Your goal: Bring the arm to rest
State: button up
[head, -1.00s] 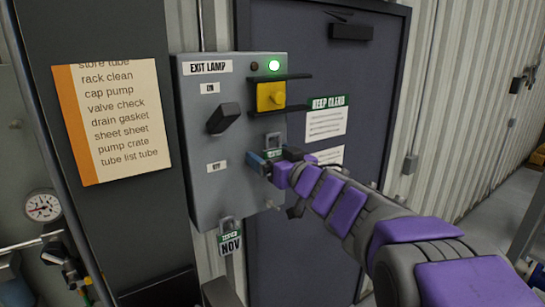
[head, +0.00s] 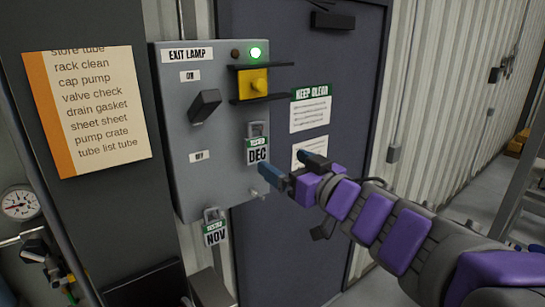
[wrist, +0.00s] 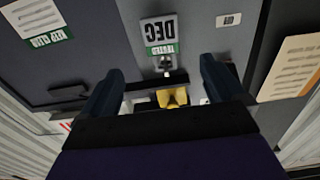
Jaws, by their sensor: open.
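My gripper (head: 290,167) is open and empty, in front of the right edge of the grey EXIT LAMP panel (head: 180,120). In the wrist view its two dark fingers (wrist: 162,85) stand apart with nothing between them touching. A padlock with a DEC tag (head: 257,150) hangs on the panel, just left of and above my gripper, apart from it. The tag shows upside down in the wrist view (wrist: 160,35). My purple and grey arm reaches in from the lower right.
The panel has a black knob (head: 204,106), a yellow switch (head: 253,84) between black bars and a lit green lamp (head: 256,52). A NOV tag (head: 215,233) hangs below it. A dark door (head: 300,40) stands behind; a gauge (head: 19,203) is at left.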

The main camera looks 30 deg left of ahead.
jog(key=w+d+f+m+t+h+b, duration=0.25)
jog(key=d+f+h, duration=0.2)
jog(key=d, duration=0.35)
jog(key=w+d+f+m+t+h+b, duration=0.2)
jog(key=d+f+m+t+h+b, duration=0.15)
jog(key=d+f, duration=0.4)
jog(key=s+d+f+m+g+h+b, duration=0.2)
jog(key=d+f+h+b, duration=0.15)
jog(key=d+f, duration=0.45)
jog(key=s+d+f+m+g+h+b, duration=0.1)
jog(key=s+d+f+m+h+b, duration=0.15)
jog(key=d+f+h, duration=0.4)
jog(key=s+d+f+m+g+b, duration=0.1)
jog(key=s+d+f+g+b, duration=0.3)
jog(key=s+f, duration=0.35)
jog(key=s+d+f+m+g+b, duration=0.1)
jog(key=s+d+f+g+b, duration=0.2)
jog(key=s+d+f, duration=0.45)
jog(key=s+a+f+g+y+b, duration=0.1)
jog(key=s+a+f+g+b, duration=0.1)
jog(key=s+f, duration=0.3)
jog(key=s+a+f+g+b, duration=0.3)
jog(key=s+f, duration=0.3)
jog(key=s, duration=0.5)
jog(key=shift+s+a+f+g+y, duration=0.3)
jog(key=shift+a+g+y, duration=0.15)
jog(key=shift+g, duration=0.25)
